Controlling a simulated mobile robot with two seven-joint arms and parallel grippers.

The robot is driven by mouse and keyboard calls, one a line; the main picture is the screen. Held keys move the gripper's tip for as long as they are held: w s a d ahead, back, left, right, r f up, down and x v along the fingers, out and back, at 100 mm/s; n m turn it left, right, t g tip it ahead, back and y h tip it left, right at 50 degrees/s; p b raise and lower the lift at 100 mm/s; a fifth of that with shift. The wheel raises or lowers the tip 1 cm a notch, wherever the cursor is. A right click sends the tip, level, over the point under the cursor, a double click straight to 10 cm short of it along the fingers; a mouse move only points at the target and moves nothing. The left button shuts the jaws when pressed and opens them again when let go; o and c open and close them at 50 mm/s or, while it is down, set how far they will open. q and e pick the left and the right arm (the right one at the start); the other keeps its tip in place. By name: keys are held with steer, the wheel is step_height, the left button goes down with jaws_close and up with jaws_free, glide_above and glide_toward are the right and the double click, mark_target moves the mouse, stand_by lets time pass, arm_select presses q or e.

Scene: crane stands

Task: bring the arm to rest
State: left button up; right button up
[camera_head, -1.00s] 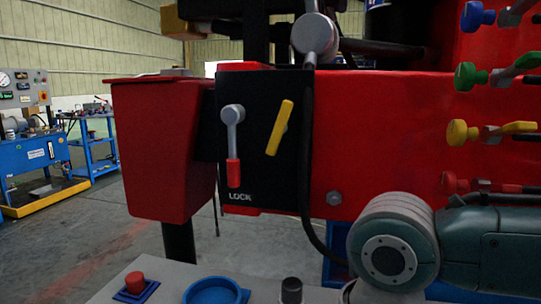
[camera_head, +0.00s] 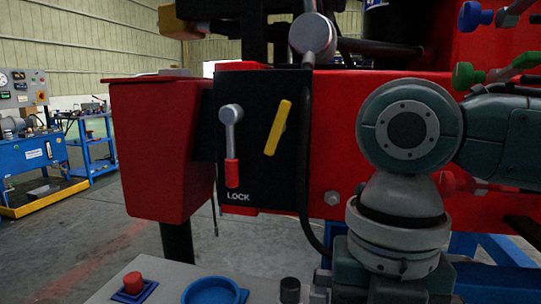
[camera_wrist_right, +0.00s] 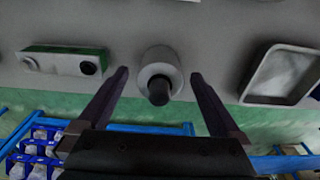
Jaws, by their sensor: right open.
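My right arm shows at the right of the head view, in front of the red machine, with its wrist hanging down; its gripper is out of that view. In the right wrist view my right gripper (camera_wrist_right: 158,75) is open, with its two dark fingers apart. A round grey fitting with a black knob (camera_wrist_right: 160,80) shows between and beyond the fingers; I cannot tell how far off it is. Nothing is held. My left gripper is in neither view.
The red machine (camera_head: 395,85) carries a black LOCK panel with a red-handled lever (camera_head: 231,150) and a yellow handle (camera_head: 278,127). A red bin (camera_head: 160,150) stands left.

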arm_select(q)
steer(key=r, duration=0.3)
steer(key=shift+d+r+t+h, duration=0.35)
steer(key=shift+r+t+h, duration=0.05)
arm_select(e)
steer(key=shift+f, duration=0.1)
steer(key=f, duration=0.7)
steer(key=shift+s+a, duration=0.1)
steer(key=shift+s, duration=0.15)
steer(key=shift+f, duration=0.35)
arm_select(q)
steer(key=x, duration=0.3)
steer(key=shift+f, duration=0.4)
